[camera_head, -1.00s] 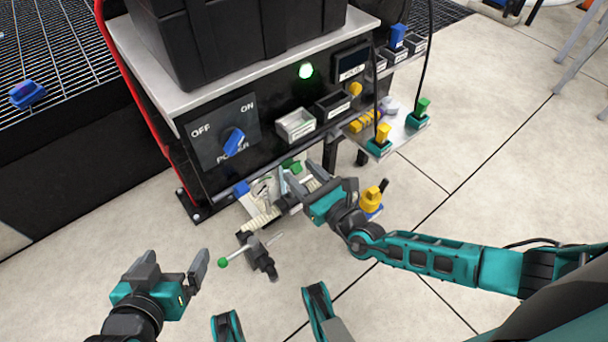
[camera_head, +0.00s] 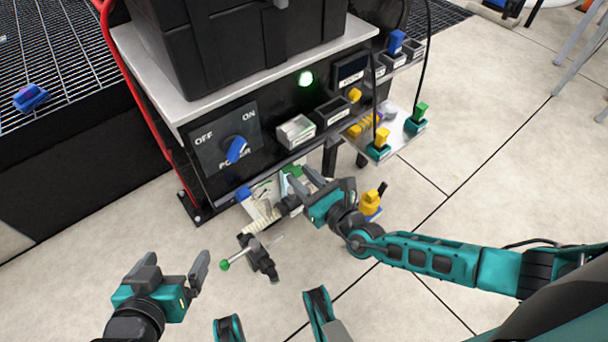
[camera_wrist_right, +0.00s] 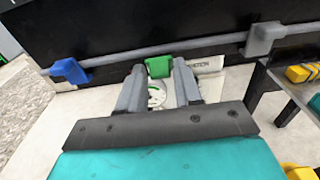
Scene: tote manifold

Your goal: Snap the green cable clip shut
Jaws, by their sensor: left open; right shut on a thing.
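The green cable clip (camera_wrist_right: 158,67) sits on a grey cable along the lower front of the black cabinet, at the top middle of the right wrist view. In the head view it is a small green patch (camera_head: 294,171), partly hidden by my right gripper (camera_head: 296,184). In the wrist view, the fingers of my right gripper (camera_wrist_right: 158,76) stand on both sides of the green clip and are shut on it. Whether the clip is latched cannot be told. My left gripper (camera_head: 176,277) is open and empty at the lower left, well away from the clip.
A blue clip (camera_wrist_right: 70,71) and a grey clip (camera_wrist_right: 264,39) sit on the same cable. A valve with a green-tipped handle (camera_head: 262,262) stands below. A shelf with plugs (camera_head: 396,147) juts out at right.

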